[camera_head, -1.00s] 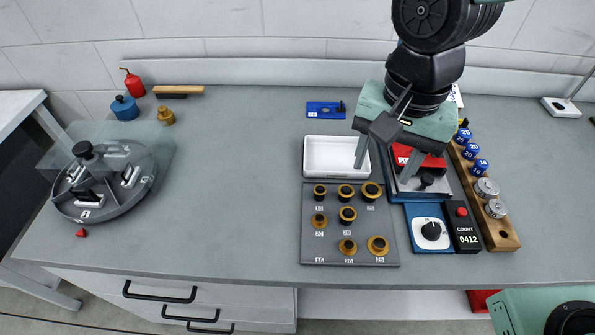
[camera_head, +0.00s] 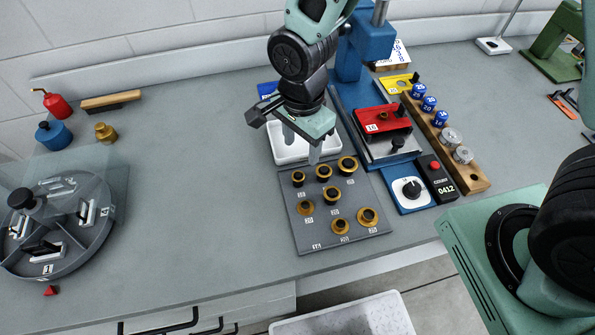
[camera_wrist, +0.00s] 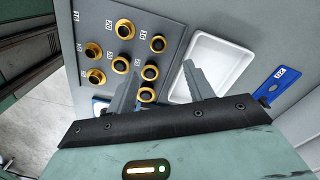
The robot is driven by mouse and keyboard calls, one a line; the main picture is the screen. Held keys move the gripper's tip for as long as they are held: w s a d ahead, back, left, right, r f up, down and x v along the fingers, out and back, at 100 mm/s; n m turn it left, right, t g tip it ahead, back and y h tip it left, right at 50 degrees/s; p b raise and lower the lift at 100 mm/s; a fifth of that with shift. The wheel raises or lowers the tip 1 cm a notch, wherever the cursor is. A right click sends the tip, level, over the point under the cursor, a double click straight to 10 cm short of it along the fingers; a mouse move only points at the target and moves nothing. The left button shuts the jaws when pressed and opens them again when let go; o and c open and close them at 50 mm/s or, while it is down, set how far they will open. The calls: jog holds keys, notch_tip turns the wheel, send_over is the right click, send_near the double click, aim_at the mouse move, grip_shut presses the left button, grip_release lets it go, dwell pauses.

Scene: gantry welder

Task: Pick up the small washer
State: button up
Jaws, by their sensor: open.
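Several brass rings with dark centres sit on a grey labelled board (camera_head: 372,226). I cannot tell which is the small washer. My gripper (camera_head: 301,148) is open and empty, above the white tray and the board's back edge. The left finger hides part of the board there.
A white tray (camera_head: 276,158) lies directly behind the board. A round grey carousel (camera_head: 90,240) stands at left. The table between carousel and board is clear.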

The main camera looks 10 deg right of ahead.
aim_at(300, 173)
jog(key=shift+s+a+f+p, duration=0.1)
jog(key=shift+f+p, duration=0.4)
jog(key=shift+f, duration=1.1)
jog(key=shift+s+f+p, duration=0.1)
jog(key=shift+f+p, duration=0.35)
jog(key=shift+f, duration=1.15)
jog(key=shift+w+f, duration=0.1)
jog(key=shift+f, duration=0.5)
jog(key=shift+f, duration=0.25)
jog(key=shift+c, duration=0.3)
jog(key=c, duration=1)
